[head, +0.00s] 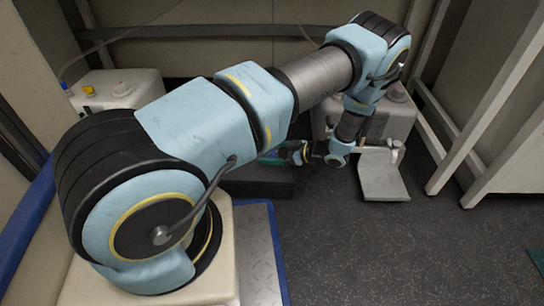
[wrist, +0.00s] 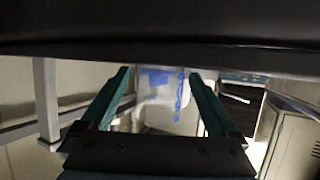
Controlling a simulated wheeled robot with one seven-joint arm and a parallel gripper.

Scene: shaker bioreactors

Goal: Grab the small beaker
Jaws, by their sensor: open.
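I cannot make out the small beaker for certain in either view. My gripper (head: 268,157) is low near the back of the floor in the head view, pointing left over a black box-like base; the arm partly covers that area. In the wrist view my gripper (wrist: 158,73) has its two green fingers spread apart, with nothing seen held. Beyond and between the fingers shows a whitish, blurred container (wrist: 165,112) with blue marks. I cannot tell whether it is the beaker.
A black base (head: 258,182) lies below the gripper. A pale unit with a flat plate (head: 384,180) stands right of it, another pale unit (head: 128,92) at back left. White frame posts (head: 490,105) stand at right. The dark floor in front (head: 400,250) is clear.

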